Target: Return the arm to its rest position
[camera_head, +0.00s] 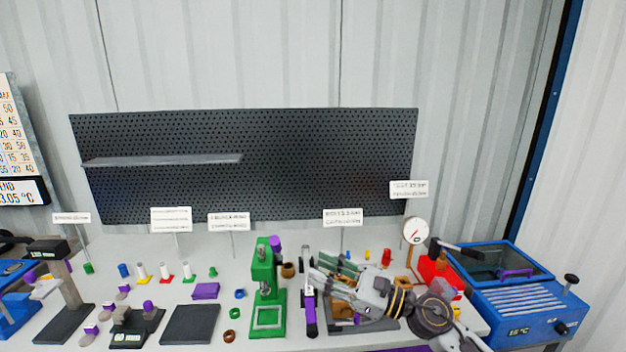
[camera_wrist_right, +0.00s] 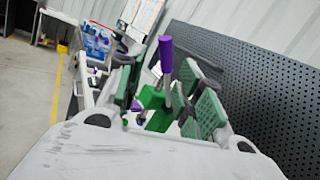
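My right arm (camera_head: 375,298) comes in from the lower right over the bench. My right gripper (camera_head: 322,271) points left, toward the green press (camera_head: 265,285). In the right wrist view its two green-padded fingers (camera_wrist_right: 165,98) stand wide apart. The green press (camera_wrist_right: 158,118) and a purple-handled lever (camera_wrist_right: 166,55) show between and beyond the fingers, and I see nothing clamped. My left arm and gripper are not in view.
A tool with a purple lower part (camera_head: 310,315) stands just left of my right arm. A dial gauge (camera_head: 415,232), a red device (camera_head: 436,268) and a blue machine (camera_head: 515,290) stand to the right. Small parts and label signs crowd the bench (camera_head: 180,250); a pegboard (camera_head: 300,150) is behind.

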